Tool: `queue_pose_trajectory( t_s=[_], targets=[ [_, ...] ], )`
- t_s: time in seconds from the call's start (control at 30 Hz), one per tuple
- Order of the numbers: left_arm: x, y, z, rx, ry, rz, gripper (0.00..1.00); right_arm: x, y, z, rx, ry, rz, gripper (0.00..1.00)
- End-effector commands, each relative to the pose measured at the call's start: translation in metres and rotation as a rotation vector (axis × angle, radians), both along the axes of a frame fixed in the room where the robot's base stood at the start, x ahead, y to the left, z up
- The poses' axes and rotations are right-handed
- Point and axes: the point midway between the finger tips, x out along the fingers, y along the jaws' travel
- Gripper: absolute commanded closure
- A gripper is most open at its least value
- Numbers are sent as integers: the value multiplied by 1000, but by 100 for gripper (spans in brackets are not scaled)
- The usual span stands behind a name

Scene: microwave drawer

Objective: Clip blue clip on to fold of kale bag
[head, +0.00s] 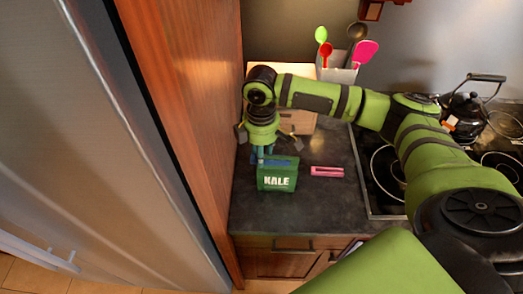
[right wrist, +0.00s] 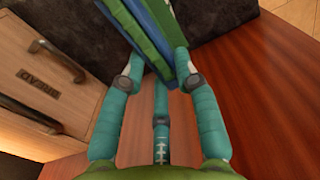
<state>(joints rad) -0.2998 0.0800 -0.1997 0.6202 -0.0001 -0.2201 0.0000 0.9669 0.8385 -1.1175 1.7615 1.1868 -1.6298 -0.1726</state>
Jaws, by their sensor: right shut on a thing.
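The green kale bag (head: 277,180) stands on the dark counter, its white KALE label facing the front. My right gripper (head: 264,150) points down at the bag's top edge and is shut on the blue clip (head: 258,156). In the right wrist view the blue clip (right wrist: 158,30) lies against the green bag (right wrist: 135,28), between the teal fingers. The gripper hides part of the clip, so I cannot tell whether its jaws are around the fold. My left gripper is not in view.
A pink clip (head: 327,171) lies right of the bag. The stove (head: 372,190) with a kettle (head: 463,108) is to the right. A wooden panel (head: 190,100) closely bounds the left. The front counter (head: 300,215) is clear.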

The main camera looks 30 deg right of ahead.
Motion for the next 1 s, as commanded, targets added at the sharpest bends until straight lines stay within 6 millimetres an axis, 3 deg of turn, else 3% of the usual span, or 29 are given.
queue_pose_trajectory(
  t_s=[0.17, 0.2, 0.23, 0.27, 0.5, 0.53, 0.6, 1.0],
  targets=[
    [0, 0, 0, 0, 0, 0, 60, 0, 0, 0, 0, 0, 0, 82],
    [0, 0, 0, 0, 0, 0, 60, 0, 0, 0, 0, 0, 0, 57],
    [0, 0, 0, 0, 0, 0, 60, 0, 0, 0, 0, 0, 0, 45],
    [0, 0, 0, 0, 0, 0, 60, 0, 0, 0, 0, 0, 0, 41],
    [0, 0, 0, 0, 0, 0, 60, 0, 0, 0, 0, 0, 0, 41],
    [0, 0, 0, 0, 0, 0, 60, 0, 0, 0, 0, 0, 0, 29],
    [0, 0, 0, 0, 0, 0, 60, 0, 0, 0, 0, 0, 0, 18],
    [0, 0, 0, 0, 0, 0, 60, 0, 0, 3, -1, -1, 0, 18]
  ],
)
